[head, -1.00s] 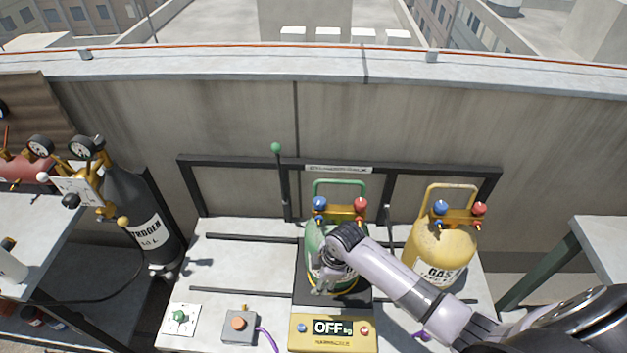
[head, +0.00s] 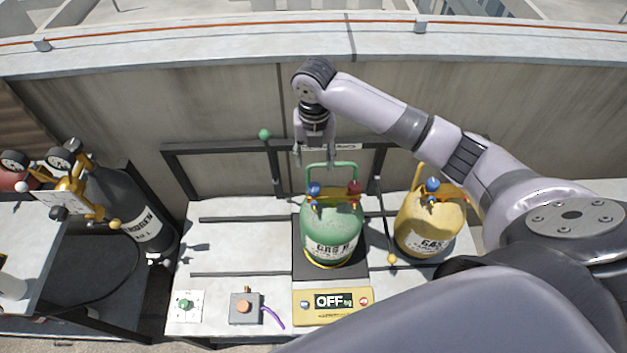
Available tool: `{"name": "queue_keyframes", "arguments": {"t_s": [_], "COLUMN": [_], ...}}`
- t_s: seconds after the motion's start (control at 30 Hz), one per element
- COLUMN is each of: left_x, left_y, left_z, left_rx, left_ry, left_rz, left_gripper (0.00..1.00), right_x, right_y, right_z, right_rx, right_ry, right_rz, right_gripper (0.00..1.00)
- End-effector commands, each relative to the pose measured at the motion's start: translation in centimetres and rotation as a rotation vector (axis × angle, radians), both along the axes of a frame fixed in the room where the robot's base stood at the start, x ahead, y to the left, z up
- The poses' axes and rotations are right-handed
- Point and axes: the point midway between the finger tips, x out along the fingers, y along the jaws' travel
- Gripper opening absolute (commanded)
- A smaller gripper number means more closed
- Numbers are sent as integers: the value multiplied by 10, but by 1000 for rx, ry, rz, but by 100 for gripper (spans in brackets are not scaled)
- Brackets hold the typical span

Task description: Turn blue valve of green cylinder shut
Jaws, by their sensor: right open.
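The green cylinder (head: 331,232) stands upright on the dark plate of a scale in the middle of the bench. Its blue valve (head: 314,190) is on the left of its brass top fitting, and a red valve (head: 354,187) is on the right. A green handle loops over them. My right gripper (head: 314,160) hangs fingers down, open and empty, just above and behind the green handle in the picture. It appears apart from the blue valve; the exact gap is hard to tell. My left gripper is not in view.
A yellow gas cylinder (head: 428,226) with its own blue valve (head: 433,185) stands to the right, partly behind my arm. A dark nitrogen cylinder (head: 133,212) stands left. A black rack (head: 215,148) and wall are behind.

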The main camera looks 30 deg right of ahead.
Motion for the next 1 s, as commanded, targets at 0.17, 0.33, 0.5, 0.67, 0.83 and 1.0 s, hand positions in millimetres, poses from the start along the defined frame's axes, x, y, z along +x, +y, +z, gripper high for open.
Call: {"name": "queue_keyframes", "arguments": {"t_s": [0.17, 0.33, 0.5, 0.67, 0.83, 1.0], "left_x": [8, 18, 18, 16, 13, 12], "left_y": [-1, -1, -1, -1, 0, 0], "left_z": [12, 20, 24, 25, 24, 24], "left_rx": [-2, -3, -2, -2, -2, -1], "left_ry": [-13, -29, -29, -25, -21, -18], "left_rz": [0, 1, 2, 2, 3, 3], "left_gripper": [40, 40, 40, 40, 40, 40], "right_x": [-1, -1, 0, 0, 0, 0], "right_y": [1, 1, 0, 1, 0, 0], "right_z": [-39, -75, -100, -112, -115, -115], "right_rx": [1, 0, 0, 1, 1, 0], "right_ry": [5, 3, 1, 0, -3, -2], "right_rz": [-2, -3, -3, -2, -1, -1], "right_gripper": [49, 49, 49, 49, 49, 47]}}
